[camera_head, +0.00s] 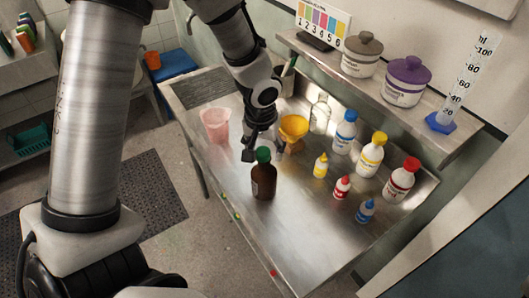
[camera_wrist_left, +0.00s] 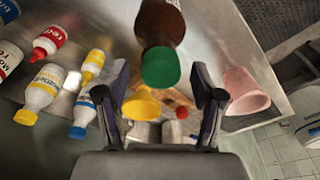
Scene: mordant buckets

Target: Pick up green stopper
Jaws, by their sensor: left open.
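The green stopper (camera_head: 263,154) sits in the neck of an upright brown bottle (camera_head: 264,182) near the front edge of the metal bench. My left gripper (camera_head: 264,148) is just behind and above the stopper, pointing down, open and empty. In the left wrist view the stopper (camera_wrist_left: 160,68) appears between the two fingertips of the gripper (camera_wrist_left: 161,72), with a gap on each side. The brown bottle (camera_wrist_left: 162,25) shows beyond it. I cannot tell how far the stopper is from the fingers in depth. My right gripper is not in view.
A pink beaker (camera_head: 215,124) stands left of the gripper, and a yellow funnel (camera_head: 294,126) close on its right. Small dropper bottles (camera_head: 342,187) and larger white bottles (camera_head: 370,155) stand to the right. A shelf (camera_head: 395,98) with lidded pots runs behind. Bench is clear in front right.

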